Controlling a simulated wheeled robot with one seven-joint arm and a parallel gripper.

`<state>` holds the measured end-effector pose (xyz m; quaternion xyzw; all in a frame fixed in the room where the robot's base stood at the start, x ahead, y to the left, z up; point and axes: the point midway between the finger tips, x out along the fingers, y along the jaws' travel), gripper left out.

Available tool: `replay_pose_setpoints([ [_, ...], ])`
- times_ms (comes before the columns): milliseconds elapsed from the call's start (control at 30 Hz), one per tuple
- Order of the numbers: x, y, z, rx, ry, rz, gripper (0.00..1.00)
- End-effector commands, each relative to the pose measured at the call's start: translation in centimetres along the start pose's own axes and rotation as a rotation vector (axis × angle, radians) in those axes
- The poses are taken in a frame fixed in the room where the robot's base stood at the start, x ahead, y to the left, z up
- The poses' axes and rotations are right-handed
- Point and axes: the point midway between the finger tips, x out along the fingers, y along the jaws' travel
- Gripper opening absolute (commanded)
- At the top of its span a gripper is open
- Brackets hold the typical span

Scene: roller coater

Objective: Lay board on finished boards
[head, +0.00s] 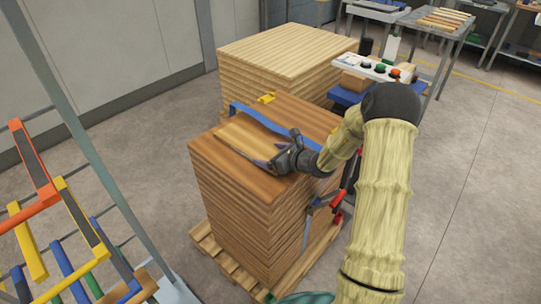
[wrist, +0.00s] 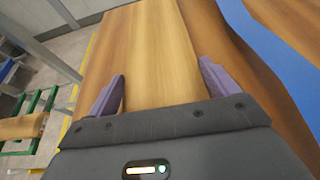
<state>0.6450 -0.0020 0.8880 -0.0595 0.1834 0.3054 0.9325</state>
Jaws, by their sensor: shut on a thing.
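A narrow light-brown board (head: 243,143) lies over the near stack of darker brown boards (head: 235,205), close to its top. I cannot tell whether it touches the stack. My gripper (head: 274,163) is shut on the board's near right end. In the wrist view, the purple fingers of my gripper (wrist: 163,82) flank the board (wrist: 155,45) on both sides, and it runs away from me. The darker stack top (wrist: 222,50) shows to its right. The end of the board inside the jaws is hidden.
A blue strip (head: 265,121) crosses the stack top behind the board, with a yellow clamp part (head: 266,98) beyond. A paler stack (head: 285,52) stands behind. Red clamp parts (head: 337,200) are at the right. A rack with coloured clamps (head: 65,235) is at the left.

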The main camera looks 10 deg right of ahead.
Motion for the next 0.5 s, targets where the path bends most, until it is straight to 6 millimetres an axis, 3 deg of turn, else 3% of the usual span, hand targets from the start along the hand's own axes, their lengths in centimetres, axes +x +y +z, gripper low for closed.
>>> replay_pose_setpoints([
  [233, 0.06, 0.00, -0.40, 0.000, 0.005, -0.001, 0.53],
  [267, 0.06, 0.01, -0.53, 0.001, 0.008, -0.001, 0.92],
  [300, 0.05, 0.01, -0.53, 0.001, 0.009, -0.001, 1.00],
  [500, 0.05, 0.00, -0.45, 0.001, 0.007, -0.001, 1.00],
])
